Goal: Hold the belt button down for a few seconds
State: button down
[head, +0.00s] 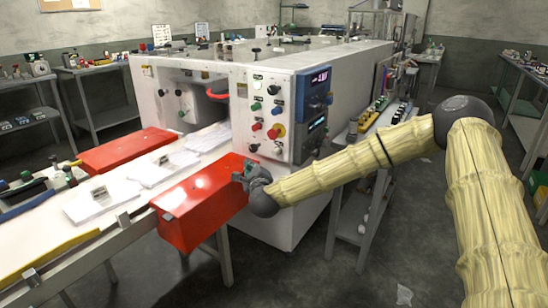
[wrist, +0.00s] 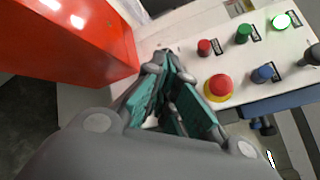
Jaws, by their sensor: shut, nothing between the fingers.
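A pale control panel (head: 265,115) on the white machine carries several buttons and knobs. I cannot read its labels, so I cannot tell which is the belt button. My gripper (head: 240,175) is shut and empty, low in front of the machine beside a red box. In the wrist view its teal-lined fingers (wrist: 168,64) point at the panel's lower end, left of the buttons; contact is unclear.
A red mushroom button on a yellow base (wrist: 219,87) is close right of my fingers. The red box (head: 203,205) stands close on the left, along the conveyor with white packets (head: 155,168). A blue display unit (head: 313,110) borders the panel. A side shelf (head: 358,205) stands right.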

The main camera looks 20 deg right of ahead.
aim_at(276, 152)
jog(key=shift+w+d, duration=0.1)
dwell(0.3)
jog(key=w+d, duration=0.5)
jog(key=d, duration=0.1)
jog(key=shift+w+d, duration=0.15)
jog(key=shift+d, duration=0.25)
dwell(1.5)
jog(key=shift+w+d+r+b, duration=0.1)
jog(key=shift+w+d+b, duration=0.15)
jog(key=shift+d+b, duration=0.1)
